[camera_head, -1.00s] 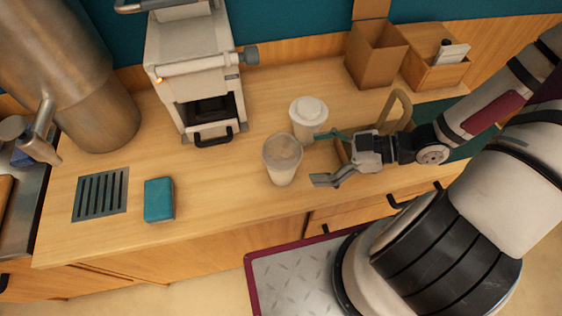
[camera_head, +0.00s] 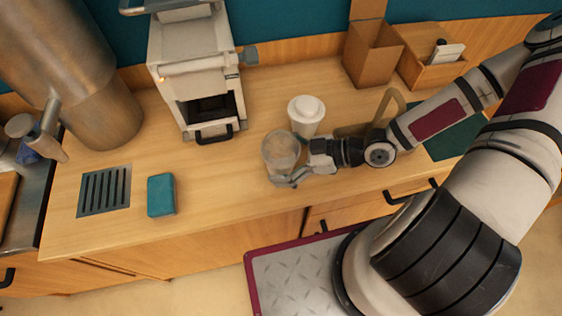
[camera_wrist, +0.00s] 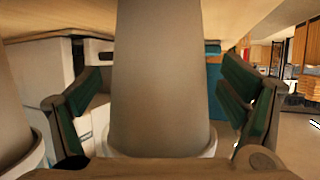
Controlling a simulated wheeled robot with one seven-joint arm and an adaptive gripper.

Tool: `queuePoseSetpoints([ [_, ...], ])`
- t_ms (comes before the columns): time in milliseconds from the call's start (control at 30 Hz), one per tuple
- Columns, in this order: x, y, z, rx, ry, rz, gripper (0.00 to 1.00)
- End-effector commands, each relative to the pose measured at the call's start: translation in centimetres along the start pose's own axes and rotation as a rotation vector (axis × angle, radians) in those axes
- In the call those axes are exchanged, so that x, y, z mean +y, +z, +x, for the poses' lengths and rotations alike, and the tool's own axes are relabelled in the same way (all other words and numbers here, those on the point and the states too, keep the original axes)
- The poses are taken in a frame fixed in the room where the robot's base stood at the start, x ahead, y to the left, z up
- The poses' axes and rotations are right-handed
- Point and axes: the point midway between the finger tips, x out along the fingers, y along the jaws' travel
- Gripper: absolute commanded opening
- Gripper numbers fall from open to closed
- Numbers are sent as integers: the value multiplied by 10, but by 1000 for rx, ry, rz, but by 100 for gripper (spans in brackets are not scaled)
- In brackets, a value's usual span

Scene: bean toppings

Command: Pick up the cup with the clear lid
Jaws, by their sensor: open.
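The cup with the clear lid (camera_head: 280,157) stands upright on the wooden counter, in front of and left of a white-lidded cup (camera_head: 306,108). My gripper (camera_head: 285,165) is open around the clear-lidded cup, reaching in from the right. One finger shows low on its near side; the far finger is mostly hidden between the two cups. In the wrist view, the cup's pale body (camera_wrist: 163,75) fills the middle between the two green-padded fingers (camera_wrist: 160,105), with visible gaps at both sides. Another pale cup (camera_wrist: 14,95) is at the left edge, just outside the left finger.
The white-lidded cup is close to the far finger. A coffee machine (camera_head: 190,60) stands behind. A teal sponge (camera_head: 161,195) and a drain grate (camera_head: 104,190) lie to the left, with bare counter between. A paper bag (camera_head: 371,55) and a wooden box (camera_head: 430,70) stand at the back right.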

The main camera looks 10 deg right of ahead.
Motion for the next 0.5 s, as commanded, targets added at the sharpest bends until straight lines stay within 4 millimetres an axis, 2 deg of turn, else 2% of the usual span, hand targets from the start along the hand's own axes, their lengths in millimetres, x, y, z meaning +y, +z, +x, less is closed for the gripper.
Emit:
queuePoseSetpoints([
  [200, 0, 0, 1, -1, 0, -1, 90],
  [267, 0, 0, 0, 0, 0, -1, 79],
  [400, 0, 0, 0, -1, 0, -1, 49],
  [500, 0, 0, 0, -1, 0, -1, 49],
])
